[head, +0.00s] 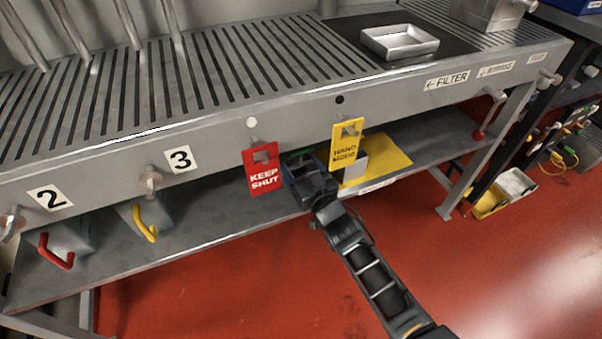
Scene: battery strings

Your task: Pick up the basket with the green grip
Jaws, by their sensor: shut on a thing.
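My gripper (308,178) reaches under the front rail, between a red KEEP SHUT tag (263,168) and a yellow tag (347,143). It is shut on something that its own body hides. A small pale grey block or box side (355,167) shows just right of it, over a yellow mat (388,155); I cannot tell whether it is part of the held thing. On the lower shelf to the left are a grey basket with a red grip (57,252) and one with a yellow grip (145,224).
The slotted bench top (180,95) and its front rail overhang the lower shelf (190,245). Metal knobs (151,181) stick out of the rail. A bench leg (480,165) stands at the right. The red floor (240,300) in front is clear.

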